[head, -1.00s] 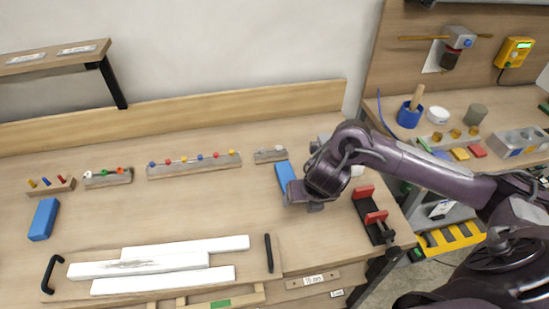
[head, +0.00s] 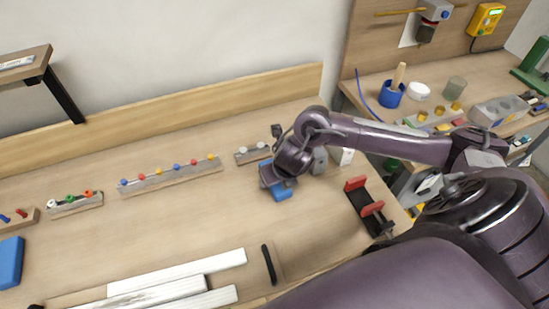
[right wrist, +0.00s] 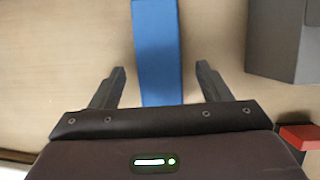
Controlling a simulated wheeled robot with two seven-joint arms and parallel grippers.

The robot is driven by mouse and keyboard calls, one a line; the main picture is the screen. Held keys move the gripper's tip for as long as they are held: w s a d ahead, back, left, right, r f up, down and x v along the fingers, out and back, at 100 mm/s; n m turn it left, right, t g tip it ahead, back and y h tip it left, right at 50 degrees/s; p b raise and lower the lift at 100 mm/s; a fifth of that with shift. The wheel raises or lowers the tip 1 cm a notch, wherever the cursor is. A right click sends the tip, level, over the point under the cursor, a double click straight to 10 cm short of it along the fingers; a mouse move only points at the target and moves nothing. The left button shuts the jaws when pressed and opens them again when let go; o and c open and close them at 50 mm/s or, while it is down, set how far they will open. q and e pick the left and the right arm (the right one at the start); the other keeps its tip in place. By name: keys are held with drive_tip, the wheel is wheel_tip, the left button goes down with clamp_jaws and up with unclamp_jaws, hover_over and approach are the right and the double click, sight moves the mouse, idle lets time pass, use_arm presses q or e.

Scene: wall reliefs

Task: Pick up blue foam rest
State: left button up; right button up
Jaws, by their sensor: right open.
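A blue foam rest (head: 283,194) lies on the wooden bench, mostly hidden under my right gripper in the head view. In the right wrist view the blue foam rest (right wrist: 157,50) runs lengthwise between the two fingers of my right gripper (right wrist: 161,80), with a gap on each side. My right gripper (head: 277,184) is open and above the foam rest; its height over the bench is hard to tell. A second blue foam rest (head: 10,262) lies at the far left of the bench. My left gripper is not in view.
A black and red clamp (head: 370,207) stands right of my gripper. A grey block (right wrist: 283,40) is near the right finger. Racks with coloured pegs (head: 172,175) line the back. White bars (head: 175,285) lie at the front. The bench middle is clear.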

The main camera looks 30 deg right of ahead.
drive_tip(key=shift+x, duration=0.8)
drive_tip(key=c, duration=1.1)
drive_tip(key=shift+o, duration=0.2)
drive_tip(key=shift+r, duration=0.1)
